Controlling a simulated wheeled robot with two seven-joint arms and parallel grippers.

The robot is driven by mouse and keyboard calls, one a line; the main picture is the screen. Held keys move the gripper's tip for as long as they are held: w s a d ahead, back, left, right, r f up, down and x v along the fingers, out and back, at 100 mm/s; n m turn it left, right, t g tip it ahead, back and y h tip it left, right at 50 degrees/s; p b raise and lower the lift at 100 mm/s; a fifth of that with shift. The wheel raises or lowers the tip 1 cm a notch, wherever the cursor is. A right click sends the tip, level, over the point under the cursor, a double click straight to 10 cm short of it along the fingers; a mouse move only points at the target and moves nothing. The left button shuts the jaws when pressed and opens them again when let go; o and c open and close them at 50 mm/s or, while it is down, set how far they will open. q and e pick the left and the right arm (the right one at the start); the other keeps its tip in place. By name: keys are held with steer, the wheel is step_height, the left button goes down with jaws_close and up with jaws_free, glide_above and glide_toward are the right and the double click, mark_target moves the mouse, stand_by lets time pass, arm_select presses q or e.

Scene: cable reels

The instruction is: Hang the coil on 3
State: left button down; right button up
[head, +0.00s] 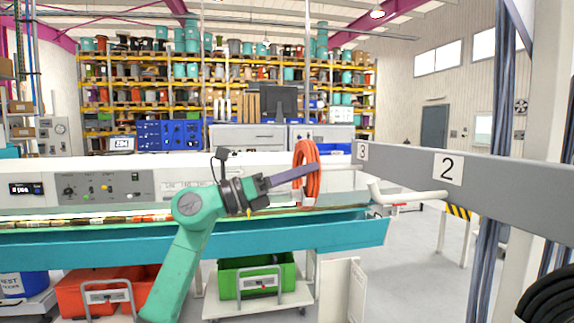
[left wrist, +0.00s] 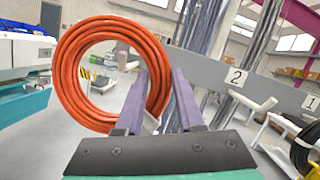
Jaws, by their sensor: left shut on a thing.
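The orange coil (head: 306,172) hangs upright in my left gripper (head: 306,169), whose fingers are shut on its rim. In the left wrist view the coil (left wrist: 66,78) stands as a ring, its lower right part behind the fingers (left wrist: 160,85). The "3" label (head: 362,151) is on the far end of the grey beam (head: 505,195). A pale peg (head: 342,167) extends from there toward the coil. My right gripper is not in view.
The "2" label (head: 448,168) is nearer on the beam, with an empty white peg (head: 415,197) beside it. A black coil (head: 548,295) hangs at the lower right. A teal conveyor (head: 330,238) runs behind my left arm. A green crate (head: 257,277) stands below it.

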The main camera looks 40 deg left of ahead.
mark_target(319, 184)
arm_select(q)
steer(key=w+d, duration=0.1)
steer(key=w+d+f, duration=0.1)
steer(key=w, duration=0.1)
steer(key=w+d+f+p, duration=0.1)
steer(key=d, duration=0.1)
steer(key=shift+w+d, duration=0.1)
steer(key=shift+w, duration=0.2)
steer(key=shift+f+b, duration=0.3)
steer(key=shift+f, duration=0.1)
jaws_free()
stand_by(0.5)
